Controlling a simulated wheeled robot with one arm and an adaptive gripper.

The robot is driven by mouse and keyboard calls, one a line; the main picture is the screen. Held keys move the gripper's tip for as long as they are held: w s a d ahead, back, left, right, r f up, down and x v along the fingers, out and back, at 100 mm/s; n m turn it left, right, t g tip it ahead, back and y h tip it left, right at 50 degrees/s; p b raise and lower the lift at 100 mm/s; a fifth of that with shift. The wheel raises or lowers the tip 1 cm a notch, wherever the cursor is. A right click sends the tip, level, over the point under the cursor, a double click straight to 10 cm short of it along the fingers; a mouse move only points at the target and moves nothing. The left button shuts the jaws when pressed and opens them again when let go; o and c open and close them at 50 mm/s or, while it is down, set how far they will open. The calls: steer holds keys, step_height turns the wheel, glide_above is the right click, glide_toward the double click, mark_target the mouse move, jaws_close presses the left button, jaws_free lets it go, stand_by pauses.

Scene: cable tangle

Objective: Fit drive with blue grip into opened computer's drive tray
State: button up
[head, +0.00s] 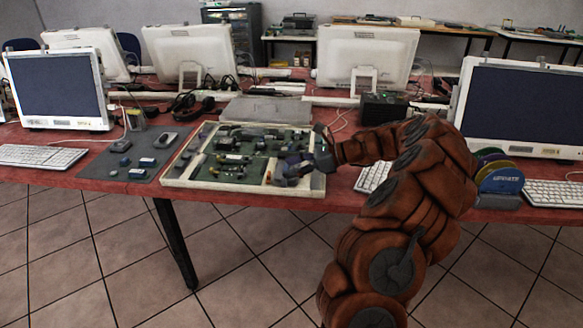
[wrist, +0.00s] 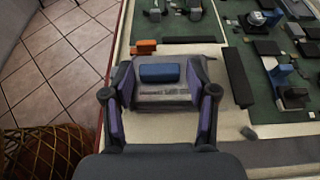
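The opened computer (head: 255,187) lies flat on the red table, a cream case with green boards inside. My gripper (head: 290,170) is over its front right corner. In the wrist view my gripper (wrist: 160,66) is open, its purple-padded fingers on either side of a grey drive with a blue grip (wrist: 160,73). A gap shows between the grip and each fingertip. The drive lies at the computer's cream corner area, where the drive tray seems to be. The fingers hide its sides, so I cannot tell whether it is fully seated.
A grey mat (head: 100,172) left of the computer holds several small dark devices, some with blue parts. An orange part (wrist: 145,47) and a black bar (wrist: 237,78) are close to the drive. Monitors and a flat grey case (head: 266,110) stand behind. A blue disc spindle (head: 506,181) is at right.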

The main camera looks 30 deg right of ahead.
steer(key=shift+o, duration=0.9)
steer(key=v, duration=1.2)
steer(key=shift+r, duration=0.1)
step_height(320, 180, up, 6)
steer(key=p, duration=0.6)
steer(key=shift+p, duration=0.4)
